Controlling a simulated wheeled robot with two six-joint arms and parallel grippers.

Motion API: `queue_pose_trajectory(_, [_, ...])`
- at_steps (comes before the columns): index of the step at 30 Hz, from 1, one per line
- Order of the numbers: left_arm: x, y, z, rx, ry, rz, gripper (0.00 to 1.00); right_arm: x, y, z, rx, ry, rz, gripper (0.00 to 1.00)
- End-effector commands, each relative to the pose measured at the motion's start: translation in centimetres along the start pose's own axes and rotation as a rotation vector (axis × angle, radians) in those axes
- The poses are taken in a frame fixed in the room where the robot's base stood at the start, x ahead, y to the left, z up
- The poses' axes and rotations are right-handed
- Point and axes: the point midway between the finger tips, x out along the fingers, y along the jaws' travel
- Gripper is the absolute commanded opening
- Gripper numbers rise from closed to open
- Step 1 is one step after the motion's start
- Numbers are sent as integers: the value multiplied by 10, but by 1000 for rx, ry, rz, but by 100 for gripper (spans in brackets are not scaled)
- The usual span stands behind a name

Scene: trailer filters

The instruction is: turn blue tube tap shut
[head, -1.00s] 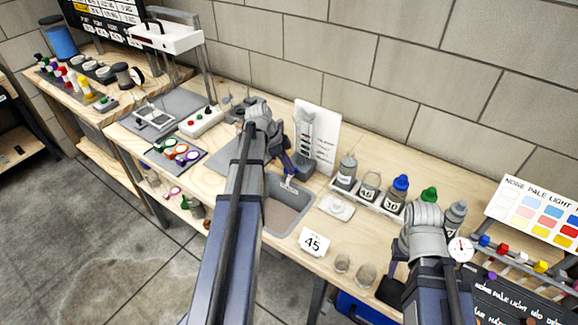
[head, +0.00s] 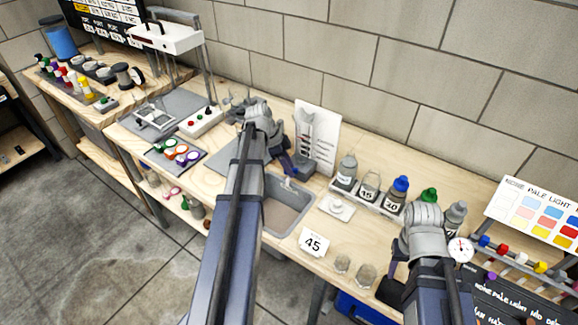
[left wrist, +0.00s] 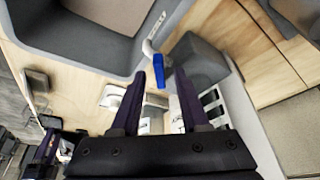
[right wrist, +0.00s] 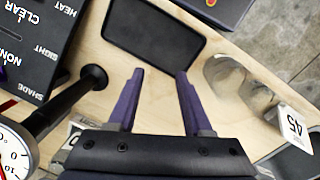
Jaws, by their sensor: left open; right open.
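My left gripper (head: 287,166) is at the back edge of the grey sink (head: 291,212), beside a grey upright stand (head: 307,140). In the left wrist view my left gripper (left wrist: 161,72) is open. The blue tap (left wrist: 159,77) lies between its two purple fingertips, close to the left one; whether they touch I cannot tell. A whitish bent tube (left wrist: 149,47) runs by the tap from the grey block (left wrist: 200,60) over the sink. The tap is hard to make out in the head view. My right gripper (right wrist: 160,74) is open and empty over the wooden bench.
A rack (head: 375,205) of bottles stands right of the sink, with a white dish (head: 337,208) in front. A card marked 45 (head: 313,243) and two small glasses (head: 342,263) are near the bench's front edge. A dark pad (right wrist: 155,38) lies before my right gripper.

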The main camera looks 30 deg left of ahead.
Motion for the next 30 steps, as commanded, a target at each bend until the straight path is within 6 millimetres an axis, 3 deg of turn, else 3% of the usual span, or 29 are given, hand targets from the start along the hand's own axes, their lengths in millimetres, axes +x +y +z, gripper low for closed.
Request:
queue_pose_trajectory(18, [-71, 0, -2, -1, 0, 0, 45, -66, 6, 4, 0, 0, 0, 50])
queue_pose_trajectory(30, [-76, 0, 0, 0, 0, 0, 44, -70, 7, 4, 0, 0, 0, 50])
